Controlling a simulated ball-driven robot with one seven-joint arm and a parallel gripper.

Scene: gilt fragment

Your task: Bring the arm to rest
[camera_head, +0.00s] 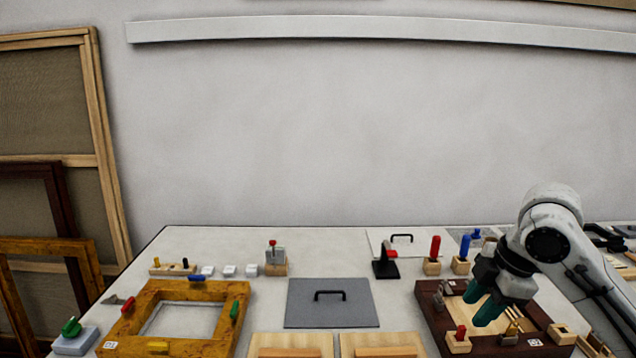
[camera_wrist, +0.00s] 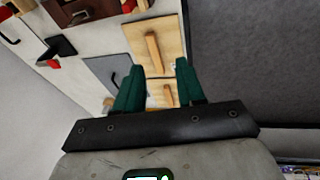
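My arm reaches in from the right in the head view. My gripper (camera_head: 480,302) has two green fingers and hangs over the dark brown frame (camera_head: 432,318) on the right of the table. In the wrist view the fingers of my gripper (camera_wrist: 158,90) stand apart with nothing between them. Past them the wrist view shows wooden boards with handles (camera_wrist: 152,45) and part of the grey plate (camera_wrist: 103,72). I cannot tell the exact height of the fingers above the table.
A gilt frame (camera_head: 140,312) lies on the left of the white table (camera_head: 340,245). A grey plate with a black handle (camera_head: 328,315) lies in the middle. Small blocks with red and blue pegs (camera_head: 432,266) stand near the brown frame.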

